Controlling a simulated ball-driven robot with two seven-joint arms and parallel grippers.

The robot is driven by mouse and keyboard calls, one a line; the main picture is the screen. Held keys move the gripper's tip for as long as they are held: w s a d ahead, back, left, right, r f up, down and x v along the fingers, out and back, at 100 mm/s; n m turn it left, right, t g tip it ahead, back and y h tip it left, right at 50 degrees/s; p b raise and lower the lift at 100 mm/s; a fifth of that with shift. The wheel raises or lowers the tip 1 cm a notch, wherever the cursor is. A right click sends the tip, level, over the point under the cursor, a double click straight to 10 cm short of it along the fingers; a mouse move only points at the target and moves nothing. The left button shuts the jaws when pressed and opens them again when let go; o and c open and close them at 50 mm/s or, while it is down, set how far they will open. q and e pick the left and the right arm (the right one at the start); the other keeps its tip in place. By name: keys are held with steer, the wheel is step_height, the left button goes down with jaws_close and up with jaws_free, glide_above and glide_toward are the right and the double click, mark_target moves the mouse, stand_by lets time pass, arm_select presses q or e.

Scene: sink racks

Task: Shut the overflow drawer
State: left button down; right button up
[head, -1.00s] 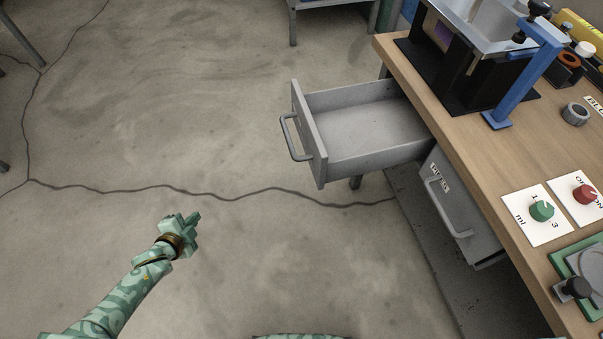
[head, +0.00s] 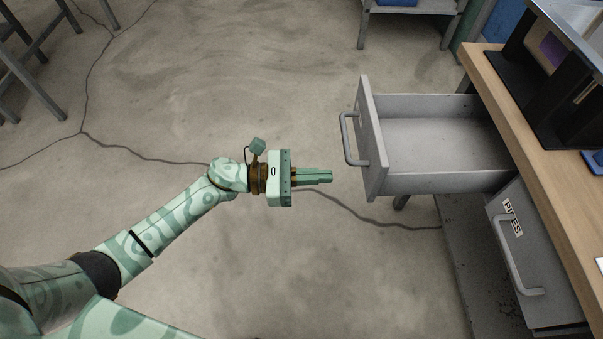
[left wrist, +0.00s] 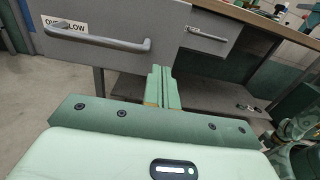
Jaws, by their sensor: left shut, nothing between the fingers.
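The overflow drawer (head: 372,140) is grey and stands pulled out from the left side of the bench in the head view. Its inside looks empty, and its bar handle (head: 348,138) faces left. In the left wrist view the drawer front (left wrist: 112,58) carries a partly hidden label (left wrist: 65,24) and the handle (left wrist: 95,36). My left gripper (head: 330,176) is shut and empty. Its fingers point right at the drawer front, a little left of it and near its lower end in the head view, with a small gap showing. My right gripper is not in view.
A second drawer labelled PIPES (head: 530,262) sits closed under the wooden bench top (head: 520,120), its handle sticking out. A black stand (head: 545,85) is on the bench. A grey table (head: 410,8) stands behind. The floor around my left arm is clear.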

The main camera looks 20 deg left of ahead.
mark_target(370, 175)
arm_select(q)
steer(key=x, duration=0.7)
steer(key=shift+f+b, duration=0.1)
steer(key=shift+b, duration=0.3)
steer(key=shift+d, duration=0.2)
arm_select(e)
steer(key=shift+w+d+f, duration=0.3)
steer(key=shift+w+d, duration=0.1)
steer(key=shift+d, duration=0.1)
arm_select(q)
steer(key=shift+w+d, duration=0.1)
steer(key=shift+d, duration=0.05)
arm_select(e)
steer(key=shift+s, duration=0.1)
